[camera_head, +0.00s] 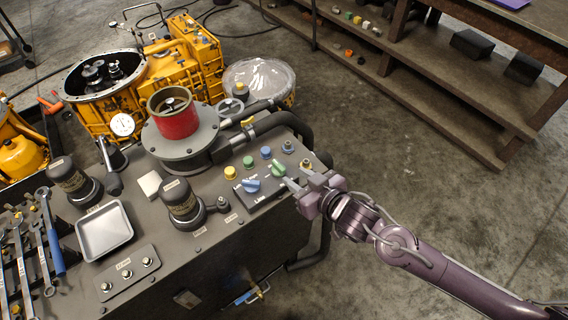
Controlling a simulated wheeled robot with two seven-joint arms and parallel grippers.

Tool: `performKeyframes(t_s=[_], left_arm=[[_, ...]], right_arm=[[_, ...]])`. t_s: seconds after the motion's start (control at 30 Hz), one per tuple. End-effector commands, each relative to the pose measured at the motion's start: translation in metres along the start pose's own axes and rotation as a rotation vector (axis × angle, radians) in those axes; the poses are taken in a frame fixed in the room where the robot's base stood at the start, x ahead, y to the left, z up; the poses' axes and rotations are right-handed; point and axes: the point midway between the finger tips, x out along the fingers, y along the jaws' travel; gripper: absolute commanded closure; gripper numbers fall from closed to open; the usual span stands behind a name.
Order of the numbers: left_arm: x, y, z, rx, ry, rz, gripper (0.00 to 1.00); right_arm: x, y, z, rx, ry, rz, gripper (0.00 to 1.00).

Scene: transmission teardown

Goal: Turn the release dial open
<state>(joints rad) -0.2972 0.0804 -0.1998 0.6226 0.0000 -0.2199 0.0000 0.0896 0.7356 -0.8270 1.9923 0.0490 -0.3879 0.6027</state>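A dark control panel (268,197) on the bench's right end carries a blue dial (250,185) and a green dial (278,168), each with a bar-shaped handle. The labels are too small to read surely, so I cannot tell which is the release dial. My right gripper (294,175) comes in from the right, its two fingers apart and pointing left. Its fingertips are just right of the green dial, and nothing shows between them. I cannot tell if they touch the panel. My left gripper is not in view.
A red cylinder (176,115) on a round flange and a black canister (181,202) stand to the left. A grey tray (104,231) and wrenches lie farther left. Open floor lies right.

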Motion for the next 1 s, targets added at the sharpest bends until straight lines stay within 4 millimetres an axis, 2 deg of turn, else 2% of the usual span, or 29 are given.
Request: performKeyframes(t_s=[0.3, 0.5, 0.87, 1.0], left_arm=[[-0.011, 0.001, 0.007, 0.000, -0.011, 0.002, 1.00], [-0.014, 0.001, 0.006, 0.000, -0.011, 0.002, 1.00], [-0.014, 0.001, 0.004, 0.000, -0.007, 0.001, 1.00], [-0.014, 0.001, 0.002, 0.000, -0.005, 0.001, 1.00]], right_arm=[[0.048, 0.000, -0.003, -0.001, 0.002, 0.001, 0.66], [0.069, 0.001, -0.001, -0.001, 0.001, 0.001, 0.66], [0.074, 0.001, 0.000, -0.001, 0.000, 0.001, 0.66], [0.074, 0.001, 0.000, -0.001, 0.000, 0.001, 0.83]])
